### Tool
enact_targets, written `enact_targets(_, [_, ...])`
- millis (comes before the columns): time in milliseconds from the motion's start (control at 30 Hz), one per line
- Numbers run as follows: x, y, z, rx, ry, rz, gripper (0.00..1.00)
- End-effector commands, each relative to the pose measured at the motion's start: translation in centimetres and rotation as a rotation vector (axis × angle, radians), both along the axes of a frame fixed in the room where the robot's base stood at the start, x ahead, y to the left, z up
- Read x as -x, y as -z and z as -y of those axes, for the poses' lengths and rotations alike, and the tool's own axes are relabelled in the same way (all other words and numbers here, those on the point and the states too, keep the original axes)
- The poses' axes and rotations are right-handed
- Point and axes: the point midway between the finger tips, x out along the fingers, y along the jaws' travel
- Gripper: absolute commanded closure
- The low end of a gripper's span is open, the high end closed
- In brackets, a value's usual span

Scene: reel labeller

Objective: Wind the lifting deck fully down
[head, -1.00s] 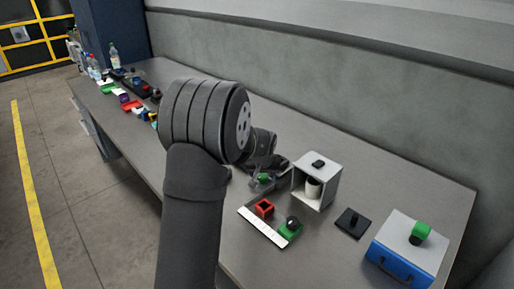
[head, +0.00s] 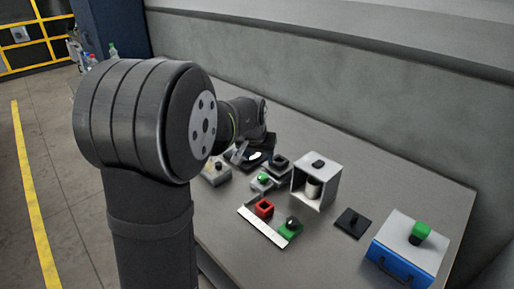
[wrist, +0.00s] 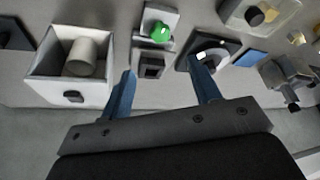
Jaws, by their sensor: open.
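I cannot tell for certain which fixture is the lifting deck. My gripper (wrist: 164,70) is open, with two blue fingers apart and nothing between them. A grey block with a dark square top (wrist: 151,66) shows between and beyond the fingers in the wrist view; it also shows in the head view (head: 279,162). A dark square plate with a pale disc (wrist: 220,52) lies behind the right fingertip. A green knob (wrist: 160,32) stands on a pale base past the grey block. A small device with black knobs (wrist: 285,76) is at the right. In the head view my arm hides the fingertips.
A white open-fronted box (head: 331,168) holds a pale reel (head: 313,187). In front are a red block (head: 264,208), a green block with a black knob (head: 290,228) and a white strip (head: 258,226). A black plate (head: 352,223) and a blue box (head: 402,262) stand right.

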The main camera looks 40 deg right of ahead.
Motion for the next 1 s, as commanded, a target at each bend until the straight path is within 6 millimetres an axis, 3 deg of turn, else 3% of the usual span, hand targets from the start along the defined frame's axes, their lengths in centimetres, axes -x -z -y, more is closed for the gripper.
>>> enact_targets(100, [0.4,-1.9,-0.6,0.003,0.000,0.001,0.43])
enact_targets(300, [0.7,-3.7,-1.3,0.002,0.000,0.001,0.43])
enact_targets(767, [0.7,-4.0,-1.5,-0.001,0.008,-0.001,0.43])
enact_targets(1000, [-0.5,-4.0,-1.9,-0.002,0.156,-0.002,0.43])
